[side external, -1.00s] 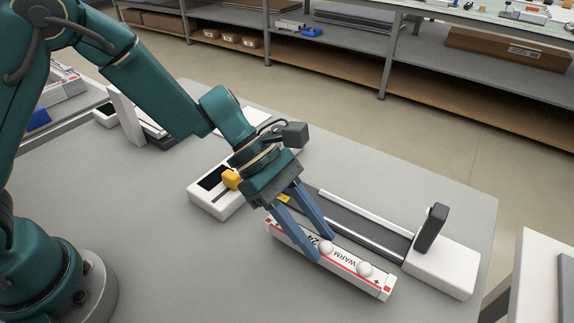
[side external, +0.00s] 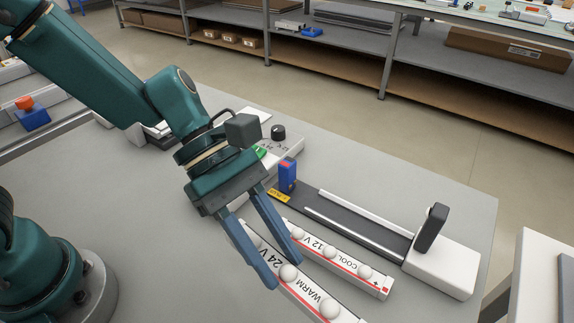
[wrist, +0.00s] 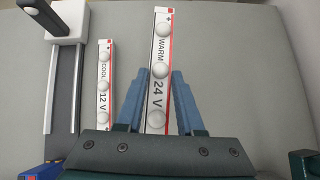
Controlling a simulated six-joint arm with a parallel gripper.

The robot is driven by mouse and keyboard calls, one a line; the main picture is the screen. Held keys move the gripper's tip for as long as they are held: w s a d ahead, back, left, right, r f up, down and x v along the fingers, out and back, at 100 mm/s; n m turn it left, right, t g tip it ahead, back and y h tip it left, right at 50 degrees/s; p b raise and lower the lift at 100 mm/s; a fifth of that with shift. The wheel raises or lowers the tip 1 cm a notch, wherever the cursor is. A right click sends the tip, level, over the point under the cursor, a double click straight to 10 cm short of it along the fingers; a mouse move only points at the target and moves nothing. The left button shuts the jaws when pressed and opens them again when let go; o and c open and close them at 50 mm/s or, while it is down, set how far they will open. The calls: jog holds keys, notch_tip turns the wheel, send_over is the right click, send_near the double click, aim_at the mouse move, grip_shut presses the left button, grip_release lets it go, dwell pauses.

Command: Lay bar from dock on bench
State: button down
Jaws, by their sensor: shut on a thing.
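My gripper (side external: 283,272) is shut on a white bar marked WARM 24 V (side external: 312,297), with round white bulbs and a red stripe. In the wrist view the WARM bar (wrist: 159,70) runs forward between the fingers and looks larger than the other bar. Its height above the bench is hard to tell. A second bar, marked COOL 12 V (side external: 343,260), lies beside the dock. The dock (side external: 440,268) has a dark channel, a white end block with a dark post, and a blue upright (side external: 288,175). Its channel looks empty. The wrist view also shows the dock (wrist: 65,95).
The grey bench (side external: 130,220) is bare left of the gripper. In the wrist view, bare bench lies right of the WARM bar. A white box with a black knob (side external: 279,132) stands behind the gripper. Shelving lies beyond the bench.

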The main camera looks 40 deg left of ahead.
aim_at(283, 270)
jog(key=w+a+r+n+t, duration=0.1)
jog(key=w+a, duration=0.1)
jog(key=a, duration=0.3)
jog(key=w+a+r, duration=0.2)
jog(key=w+a, duration=0.1)
jog(key=a, duration=0.2)
jog(key=shift+n, duration=0.3)
jog(key=s+d+f, duration=0.1)
jog(key=d+f, duration=0.1)
jog(key=d, duration=0.1)
jog(key=s+d+f, duration=0.1)
jog(key=d+f, duration=0.2)
jog(key=d, duration=0.1)
jog(key=s+d+f, duration=0.2)
jog(key=d, duration=0.1)
jog(key=shift+d+f, duration=0.15)
jog(key=shift+d, duration=0.2)
jog(key=shift+f, duration=2.05)
jog(key=shift+f, duration=0.15)
jog(key=c, duration=0.5)
grip_release()
jog(key=shift+c, duration=0.2)
